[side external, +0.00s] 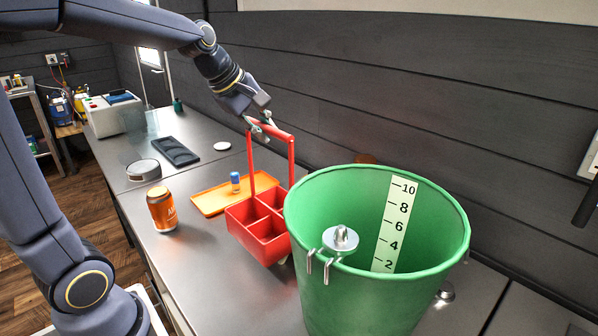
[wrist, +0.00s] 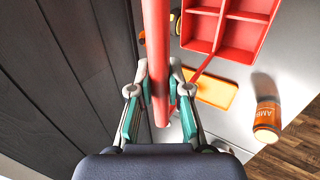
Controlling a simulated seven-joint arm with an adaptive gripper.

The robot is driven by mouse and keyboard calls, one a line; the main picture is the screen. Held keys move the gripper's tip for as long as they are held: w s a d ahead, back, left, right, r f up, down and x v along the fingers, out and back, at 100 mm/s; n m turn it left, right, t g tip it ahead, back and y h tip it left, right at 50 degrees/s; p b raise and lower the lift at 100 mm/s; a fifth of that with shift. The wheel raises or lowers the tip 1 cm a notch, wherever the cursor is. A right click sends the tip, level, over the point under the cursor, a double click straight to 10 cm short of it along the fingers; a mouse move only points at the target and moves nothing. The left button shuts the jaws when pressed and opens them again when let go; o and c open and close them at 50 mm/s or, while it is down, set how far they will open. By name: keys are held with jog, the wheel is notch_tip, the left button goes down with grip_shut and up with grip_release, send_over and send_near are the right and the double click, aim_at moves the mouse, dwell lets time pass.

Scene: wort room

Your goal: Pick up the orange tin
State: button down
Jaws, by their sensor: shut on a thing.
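The orange tin (side external: 162,209) stands upright on the steel counter, left of the red caddy; it also shows at the right of the wrist view (wrist: 267,119). My gripper (side external: 262,127) is up and away from the tin, at the top of the red caddy (side external: 262,236). In the wrist view my gripper (wrist: 160,88) is shut on the caddy's red handle bar, which passes between its fingers. The caddy has several compartments and appears tilted, its lower edge seeming off the counter.
A green bucket (side external: 385,276) with a number scale and a metal piece clipped to its rim stands right of the caddy. An orange tray (side external: 209,203) lies behind, near a small blue-capped item (side external: 235,181). A black tray (side external: 176,151) and round lids lie farther back.

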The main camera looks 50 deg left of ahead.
jog(key=shift+w+f, duration=0.2)
jog(key=shift+f, duration=0.75)
jog(key=shift+w+f, duration=0.15)
jog(key=shift+f, duration=0.85)
jog(key=c, duration=1.1)
grip_release()
